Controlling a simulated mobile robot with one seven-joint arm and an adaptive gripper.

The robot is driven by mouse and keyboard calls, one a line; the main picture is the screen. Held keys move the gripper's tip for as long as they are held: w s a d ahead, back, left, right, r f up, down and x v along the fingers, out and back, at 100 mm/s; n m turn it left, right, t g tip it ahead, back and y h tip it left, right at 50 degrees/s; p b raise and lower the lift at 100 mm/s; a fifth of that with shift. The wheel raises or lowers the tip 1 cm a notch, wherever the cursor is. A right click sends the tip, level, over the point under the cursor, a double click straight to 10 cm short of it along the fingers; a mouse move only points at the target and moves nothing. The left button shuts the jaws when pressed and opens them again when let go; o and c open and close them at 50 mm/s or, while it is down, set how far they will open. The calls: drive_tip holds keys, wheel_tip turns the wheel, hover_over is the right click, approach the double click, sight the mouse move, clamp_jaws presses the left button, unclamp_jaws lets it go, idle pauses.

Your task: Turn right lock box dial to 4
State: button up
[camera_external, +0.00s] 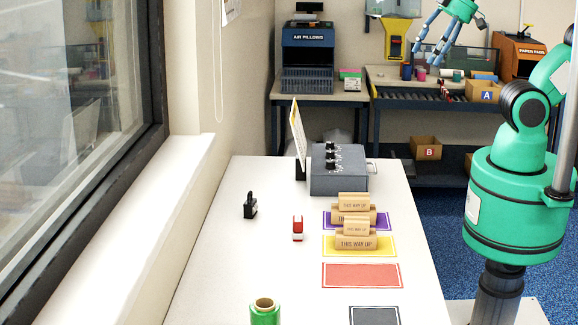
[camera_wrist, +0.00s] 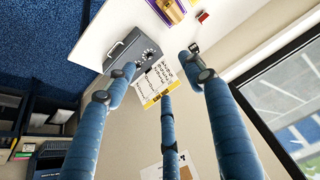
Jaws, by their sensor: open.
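The grey lock box (camera_external: 352,180) stands at the far end of the white table, with a column of black dials (camera_external: 331,157) on its sloped top. The dial settings are too small to read. In the wrist view the box (camera_wrist: 118,56) is at the upper left, and its dials (camera_wrist: 145,56) are partly hidden by a finger. My gripper (camera_external: 430,52) is high up at the upper right, above the back bench in the picture and well apart from the box. In the wrist view its blue fingers (camera_wrist: 163,75) are spread open with nothing between them.
A tilted instruction card (camera_external: 298,138) stands left of the box. A black stamp (camera_external: 250,207), a red stamp (camera_external: 298,229), wooden "THIS WAY UP" stamps (camera_external: 356,240) on coloured mats and a green roll (camera_external: 265,313) occupy the table. A window wall runs along the left.

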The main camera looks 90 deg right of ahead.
drive_tip(key=shift+w+d+r, duration=0.1)
drive_tip(key=shift+w+d, duration=0.1)
drive_tip(key=shift+w, duration=0.25)
drive_tip(key=m+g+p, duration=0.4)
drive_tip(key=m+g, duration=0.2)
drive_tip(key=m, duration=0.8)
hover_over(330, 142)
wheel_tip(330, 142, down, 22)
drive_tip(key=shift+f, duration=0.2)
wheel_tip(330, 142, down, 14)
drive_tip(key=shift+r+b, duration=0.25)
drive_tip(key=shift+b, duration=0.25)
